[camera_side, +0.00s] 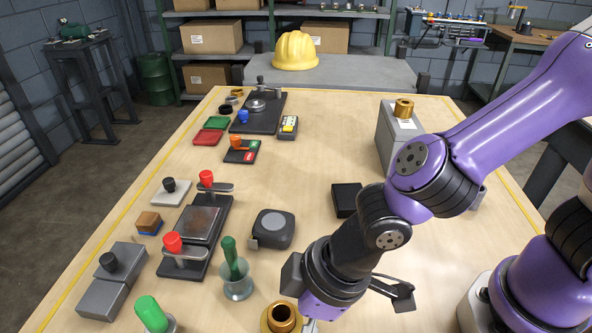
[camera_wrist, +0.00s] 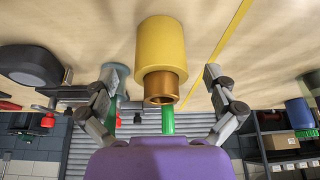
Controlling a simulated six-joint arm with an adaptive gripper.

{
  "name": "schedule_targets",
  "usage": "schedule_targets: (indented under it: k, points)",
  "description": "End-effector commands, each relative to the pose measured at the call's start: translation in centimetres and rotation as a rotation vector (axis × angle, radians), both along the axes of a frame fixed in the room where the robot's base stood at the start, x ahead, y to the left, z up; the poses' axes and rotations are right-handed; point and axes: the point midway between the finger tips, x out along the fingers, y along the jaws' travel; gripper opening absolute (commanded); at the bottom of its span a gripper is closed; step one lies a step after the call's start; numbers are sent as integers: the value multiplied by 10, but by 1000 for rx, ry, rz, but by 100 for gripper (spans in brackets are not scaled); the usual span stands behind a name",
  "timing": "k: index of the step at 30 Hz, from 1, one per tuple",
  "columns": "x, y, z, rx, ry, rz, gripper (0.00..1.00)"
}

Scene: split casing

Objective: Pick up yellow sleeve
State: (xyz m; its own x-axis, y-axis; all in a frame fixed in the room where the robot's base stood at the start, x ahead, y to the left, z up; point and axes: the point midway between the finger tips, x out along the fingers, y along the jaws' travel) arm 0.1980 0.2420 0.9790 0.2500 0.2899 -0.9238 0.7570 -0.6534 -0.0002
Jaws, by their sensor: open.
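The yellow sleeve (camera_wrist: 163,42) stands at the top middle of the wrist view, which shows the scene upside down. A copper-coloured bushing (camera_wrist: 161,86) protrudes from its end. In the side view the yellow sleeve (camera_side: 266,319) is at the bottom edge, partly cut off, with the copper bushing (camera_side: 283,315) in it. My gripper (camera_wrist: 162,72) is open, with one finger on either side of the sleeve in the picture and visible gaps to both. In the side view my gripper is beside the sleeve, its fingers mostly out of frame.
A green-handled tool stands in a metal cup (camera_side: 237,288) close behind the sleeve. Another green handle (camera_side: 151,313) is to the left. A tape measure (camera_side: 273,229) and a black block (camera_side: 346,199) lie farther back. A clamp fixture (camera_side: 199,226) stands left.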

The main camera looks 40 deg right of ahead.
Motion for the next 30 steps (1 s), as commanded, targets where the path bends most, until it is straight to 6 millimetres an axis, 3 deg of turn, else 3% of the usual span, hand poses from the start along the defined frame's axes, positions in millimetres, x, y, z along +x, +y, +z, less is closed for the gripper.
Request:
schedule_targets:
  k: [6,15,17,18,21,30]
  points:
    - [7,9,-26,-2,2,0,100]
    - [8,11,-29,0,0,0,100]
    - [8,11,-29,0,0,0,70]
    - [8,11,-29,0,0,0,50]
    - [8,11,-29,0,0,0,6]
    - [9,11,-29,0,-1,0,6]
